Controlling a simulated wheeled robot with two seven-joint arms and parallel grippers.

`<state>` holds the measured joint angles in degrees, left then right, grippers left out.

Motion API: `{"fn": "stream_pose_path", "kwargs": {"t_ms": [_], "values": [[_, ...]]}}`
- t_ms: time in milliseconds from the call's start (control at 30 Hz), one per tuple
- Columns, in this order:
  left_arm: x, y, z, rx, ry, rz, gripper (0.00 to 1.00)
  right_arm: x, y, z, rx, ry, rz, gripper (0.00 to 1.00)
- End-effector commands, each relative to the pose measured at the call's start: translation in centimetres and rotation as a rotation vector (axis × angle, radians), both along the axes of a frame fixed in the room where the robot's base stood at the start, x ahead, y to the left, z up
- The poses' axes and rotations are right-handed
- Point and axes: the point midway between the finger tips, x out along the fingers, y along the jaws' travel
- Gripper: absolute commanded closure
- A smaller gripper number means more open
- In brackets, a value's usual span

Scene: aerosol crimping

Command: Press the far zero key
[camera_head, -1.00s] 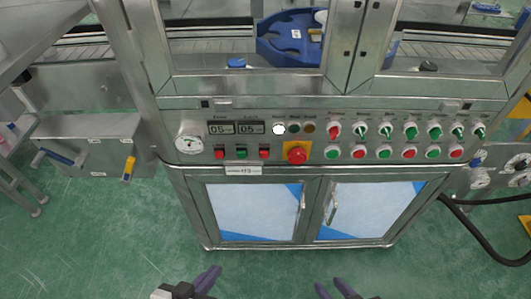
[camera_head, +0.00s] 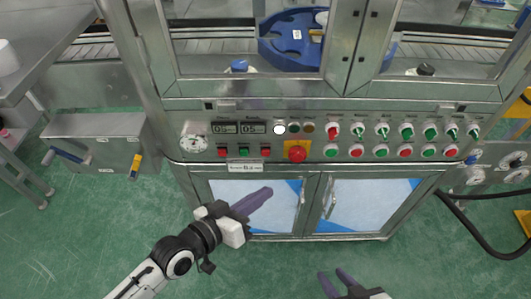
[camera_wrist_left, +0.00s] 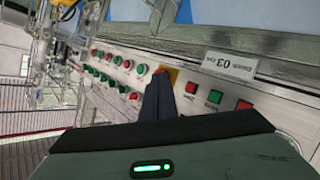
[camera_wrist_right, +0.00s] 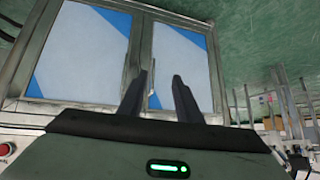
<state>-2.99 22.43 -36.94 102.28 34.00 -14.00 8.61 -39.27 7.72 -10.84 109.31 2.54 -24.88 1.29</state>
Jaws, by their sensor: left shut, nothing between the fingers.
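The control panel (camera_head: 350,117) runs across the front of the steel machine. Two digital displays (camera_head: 238,128) sit at its left, above a row of small square keys: a red key (camera_head: 223,153), a green key (camera_head: 244,152) and another red key (camera_head: 265,152). I cannot read which one is marked zero. My left gripper (camera_head: 268,191) is shut and empty, in front of the cabinet below the keys and apart from them. In the left wrist view its fingertips (camera_wrist_left: 163,72) overlap the yellow plate. My right gripper (camera_head: 336,277) is open and empty, low in front.
A red mushroom button (camera_head: 297,154) on a yellow plate sits right of the keys. Several round buttons and switches (camera_head: 405,150) fill the panel's right side. A pressure gauge (camera_head: 193,142) is at the left, a label plate (camera_head: 246,168) below the keys. Green floor lies in front.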

Motion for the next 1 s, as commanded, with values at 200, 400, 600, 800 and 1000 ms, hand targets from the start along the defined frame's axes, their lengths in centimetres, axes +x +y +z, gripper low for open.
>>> {"fn": "stream_pose_path", "kwargs": {"t_ms": [200,400,600,800,1000], "values": [[2.6,0.1,-0.3,0.0,-0.003,0.002,1.0,0.0,0.0,-1.8,-0.001,0.003,0.001,0.69],[5.5,0.0,-0.4,-0.001,-0.003,0.002,1.0,-0.1,0.2,-3.6,-0.005,0.009,0.008,0.69],[7.6,0.0,-0.2,0.0,-0.002,0.001,1.0,0.3,0.6,-3.6,-0.001,-0.005,0.016,0.69],[8.4,0.0,0.0,0.0,0.0,0.0,1.0,0.4,1.0,-3.5,0.002,-0.008,0.022,0.69],[8.5,0.0,0.0,0.0,0.0,0.0,1.0,0.4,1.0,-3.5,0.003,-0.005,0.021,0.69]]}}
